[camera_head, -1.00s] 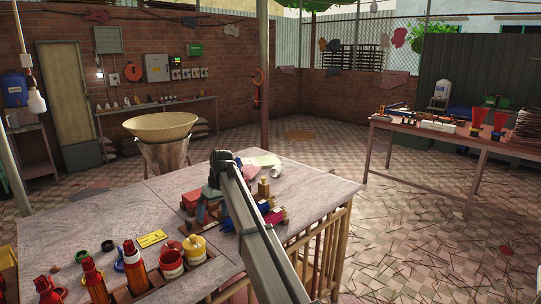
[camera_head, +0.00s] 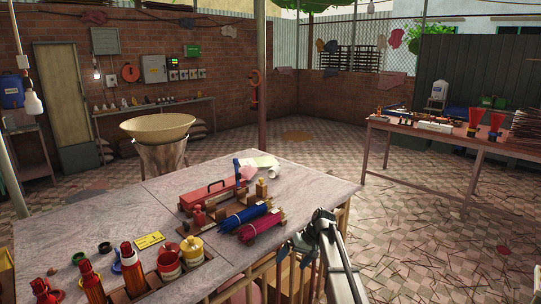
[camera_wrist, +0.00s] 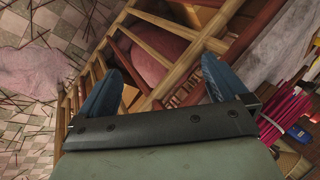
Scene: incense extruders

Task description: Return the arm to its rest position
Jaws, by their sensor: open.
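My gripper (camera_head: 298,258) is at the right front edge of the near table (camera_head: 100,215), just outside its wooden railing. In the wrist view my gripper (camera_wrist: 165,85) shows two blue fingers spread wide with nothing between them. Below the fingers is the wooden slatted frame (camera_wrist: 185,35) of the table, with a pinkish sack (camera_wrist: 150,60) behind the slats. I cannot tell how far the fingertips are from the slats. My arm comes in from the lower right of the head view.
On the near table are a red toolbox (camera_head: 212,194), blue bundle (camera_head: 245,215), magenta bundle (camera_head: 262,226), yellow jar (camera_head: 192,250), red jar (camera_head: 169,264) and several red bottles. A side table (camera_head: 430,137) stands at right.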

